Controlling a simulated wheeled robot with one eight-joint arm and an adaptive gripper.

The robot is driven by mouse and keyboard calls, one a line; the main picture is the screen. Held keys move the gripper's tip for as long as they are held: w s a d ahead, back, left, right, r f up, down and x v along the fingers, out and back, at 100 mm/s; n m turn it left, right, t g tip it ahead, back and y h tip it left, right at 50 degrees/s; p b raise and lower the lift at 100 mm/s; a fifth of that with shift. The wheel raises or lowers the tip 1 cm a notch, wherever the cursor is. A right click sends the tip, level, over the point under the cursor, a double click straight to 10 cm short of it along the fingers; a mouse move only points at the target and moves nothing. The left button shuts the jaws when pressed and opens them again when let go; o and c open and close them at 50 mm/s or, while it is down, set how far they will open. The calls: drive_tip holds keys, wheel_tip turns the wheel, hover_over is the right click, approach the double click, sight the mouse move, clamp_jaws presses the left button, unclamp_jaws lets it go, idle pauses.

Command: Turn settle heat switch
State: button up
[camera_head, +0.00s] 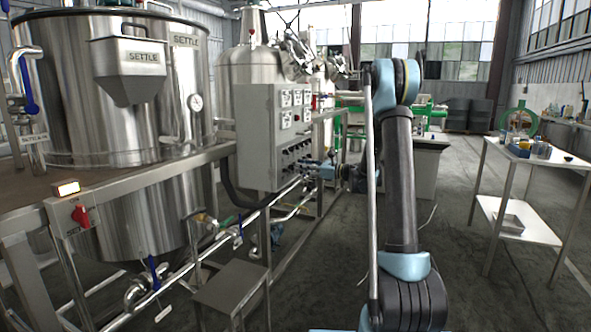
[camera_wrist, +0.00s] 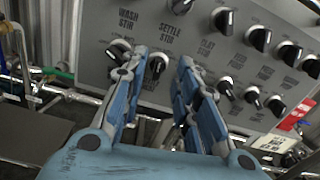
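The grey control panel (camera_head: 262,138) carries rows of black rotary knobs and faces my gripper (camera_wrist: 163,60). My gripper is open, its two blue fingers pointing at the panel. A knob below the SETTLE STIR label (camera_wrist: 158,66) shows between the fingertips; contact cannot be told. The knob below the WASH STIR label (camera_wrist: 117,52) is just left of the left finger. No settle heat label is readable. In the head view my gripper (camera_head: 328,171) is small beside the panel.
Pipes and valves run below the panel. A red-and-white tag (camera_wrist: 296,115) hangs lower right. A white table (camera_head: 530,150) stands right beyond open floor.

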sight(292, 167)
drive_tip(key=shift+x, duration=1.9)
clamp_jaws()
